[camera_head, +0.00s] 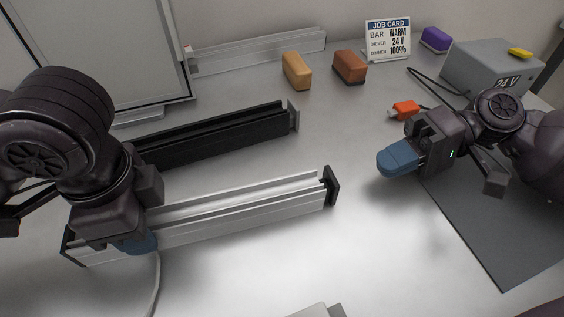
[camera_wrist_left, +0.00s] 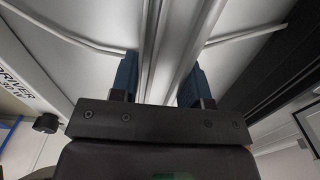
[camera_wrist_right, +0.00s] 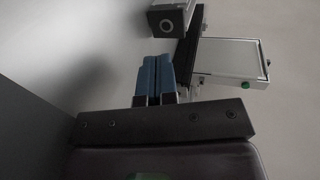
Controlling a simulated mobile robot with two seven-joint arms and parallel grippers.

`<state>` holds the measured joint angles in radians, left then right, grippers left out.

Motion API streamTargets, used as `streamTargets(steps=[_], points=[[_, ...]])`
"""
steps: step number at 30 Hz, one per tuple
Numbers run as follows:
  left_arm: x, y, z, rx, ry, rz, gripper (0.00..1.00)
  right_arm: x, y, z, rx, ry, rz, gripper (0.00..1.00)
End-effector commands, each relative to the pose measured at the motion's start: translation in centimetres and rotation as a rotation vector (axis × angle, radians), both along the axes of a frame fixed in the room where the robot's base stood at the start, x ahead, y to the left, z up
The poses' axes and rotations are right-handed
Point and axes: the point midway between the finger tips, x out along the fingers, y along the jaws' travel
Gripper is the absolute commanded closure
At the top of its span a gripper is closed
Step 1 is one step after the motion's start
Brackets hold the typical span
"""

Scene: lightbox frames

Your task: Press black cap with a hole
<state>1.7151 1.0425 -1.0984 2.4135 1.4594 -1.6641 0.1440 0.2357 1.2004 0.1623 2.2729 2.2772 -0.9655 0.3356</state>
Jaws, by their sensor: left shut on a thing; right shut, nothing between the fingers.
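The silver bar (camera_head: 245,212) lies on the table with a black cap (camera_head: 330,187) at its right end and another dark cap (camera_head: 70,246) at its left end. In the right wrist view, the cap facing my right gripper shows a round hole (camera_wrist_right: 168,23) and seems seated on the bar end. My left gripper (camera_head: 140,243) is shut on the bar near its left end; in the left wrist view its blue fingers straddle the bar (camera_wrist_left: 165,40). My right gripper (camera_head: 400,158) is shut and empty, right of the capped end and apart from it; it also shows in the right wrist view (camera_wrist_right: 156,78).
A black bar (camera_head: 215,137) lies behind the silver one. A framed panel (camera_head: 95,50) stands at back left. A grey power box (camera_head: 490,68), job card (camera_head: 388,40), orange connector (camera_head: 404,110) and several coloured blocks sit farther back. A dark mat (camera_head: 500,240) lies at right; front centre is mostly clear.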

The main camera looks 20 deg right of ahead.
Motion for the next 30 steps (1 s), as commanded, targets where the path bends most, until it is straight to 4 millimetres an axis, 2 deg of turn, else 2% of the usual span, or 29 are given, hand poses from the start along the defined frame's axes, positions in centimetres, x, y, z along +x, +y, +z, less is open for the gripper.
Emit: streamTargets(steps=[9, 15, 30], points=[[0.0, 0.0, 0.0, 0.000, 0.000, 0.000, 0.88, 0.1, 4.2, -0.7, -0.001, -0.003, 0.002, 1.00], [0.0, 0.0, 0.0, 0.000, 0.000, 0.000, 0.88, 0.2, 5.9, -0.8, -0.001, -0.002, 0.001, 1.00], [0.0, 0.0, 0.0, 0.000, 0.000, 0.000, 0.88, 0.2, 6.5, -0.8, -0.001, 0.001, -0.001, 1.00]])
